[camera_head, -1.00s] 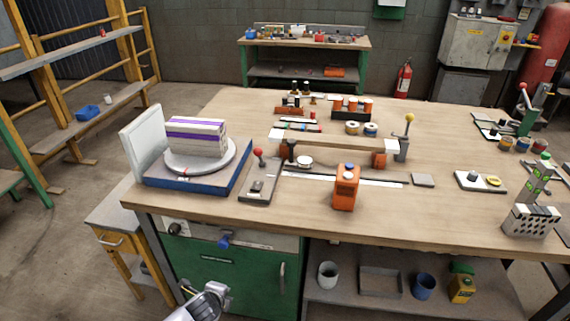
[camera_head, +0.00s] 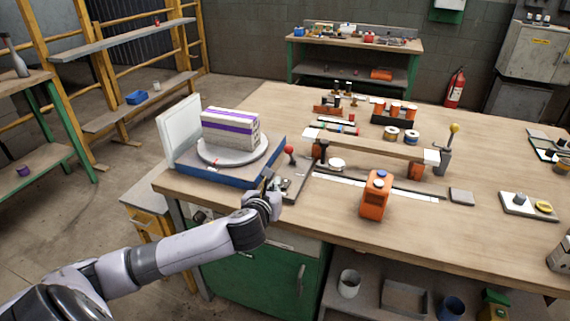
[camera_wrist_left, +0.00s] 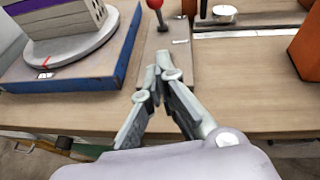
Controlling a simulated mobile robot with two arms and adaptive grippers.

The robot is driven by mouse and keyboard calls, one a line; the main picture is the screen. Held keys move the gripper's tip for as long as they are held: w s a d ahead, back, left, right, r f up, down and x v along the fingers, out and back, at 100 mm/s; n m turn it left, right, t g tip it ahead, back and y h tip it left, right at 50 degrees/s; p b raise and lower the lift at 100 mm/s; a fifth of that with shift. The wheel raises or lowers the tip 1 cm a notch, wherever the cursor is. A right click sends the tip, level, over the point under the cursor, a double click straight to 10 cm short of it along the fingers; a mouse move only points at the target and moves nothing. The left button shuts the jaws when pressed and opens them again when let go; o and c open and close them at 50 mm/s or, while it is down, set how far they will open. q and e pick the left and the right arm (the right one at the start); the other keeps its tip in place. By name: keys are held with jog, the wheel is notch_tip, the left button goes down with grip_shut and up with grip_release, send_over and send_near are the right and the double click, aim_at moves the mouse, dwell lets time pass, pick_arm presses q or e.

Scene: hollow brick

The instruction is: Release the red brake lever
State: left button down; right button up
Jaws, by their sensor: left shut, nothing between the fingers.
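The brake lever is a short dark rod with a red ball knob (camera_head: 289,150), rising from a flat grey-brown base plate (camera_head: 300,180) at the table's front edge. In the left wrist view the red knob (camera_wrist_left: 154,4) is at the top edge, partly cut off, above its plate (camera_wrist_left: 178,70). My left gripper (camera_head: 267,178) is over the front edge of the table, just in front of the plate. Its fingers (camera_wrist_left: 158,72) are together and empty, pointing toward the lever and apart from the knob. My right gripper is not seen.
A blue-sided turntable base (camera_head: 240,177) with a white disc and a striped brick stack stands left of the lever. An orange box (camera_head: 375,195) stands to the right. A long beam fixture (camera_head: 370,142) lies behind.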

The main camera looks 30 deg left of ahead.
pick_arm(q)
send_near(291, 154)
jog(key=f, duration=0.2)
jog(key=s+f, duration=0.1)
jog(key=f, duration=0.1)
jog(key=shift+a, duration=0.15)
jog(key=w, duration=0.1)
jog(key=w+a, duration=0.1)
jog(key=w+r, duration=0.1)
jog(key=shift+w+a, duration=0.1)
jog(key=shift+a, duration=0.05)
jog(key=shift+w+a+r, duration=0.2)
jog(key=shift+w, duration=0.2)
